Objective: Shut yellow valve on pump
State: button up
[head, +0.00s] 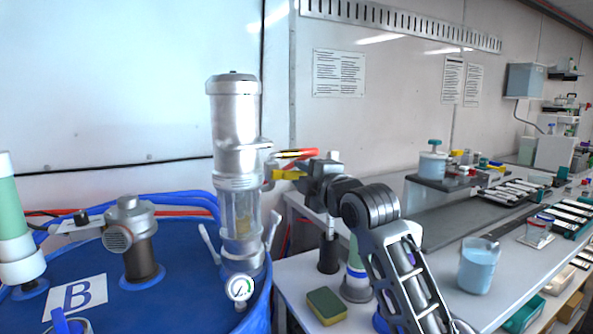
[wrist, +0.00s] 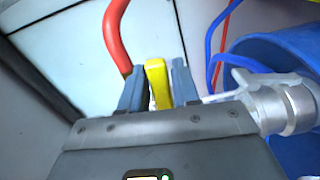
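The pump is a silver upright cylinder (head: 237,135) with a clear lower section, standing on a blue drum. The yellow valve handle (head: 289,175) sticks out to the right from the pump's side, just below a red piece. My gripper (head: 303,177) reaches the handle from the right. In the wrist view, the yellow handle (wrist: 158,84) stands between the two blue-grey fingers of my gripper (wrist: 159,88). The fingers are drawn in close on both sides of it. The silver pump fitting (wrist: 283,103) is at the right of that view. The valve's body is mostly hidden.
The blue drum (head: 185,262) carries a capped grey fitting (head: 133,240) and a gauge (head: 240,288). A red curved handle (wrist: 116,38) rises close to my left finger. On the bench at right are a sponge (head: 327,306) and a beaker (head: 478,267).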

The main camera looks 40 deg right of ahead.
jog(key=shift+x, duration=0.9)
jog(key=shift+c, duration=0.2)
grip_shut()
jog(key=shift+d, duration=0.1)
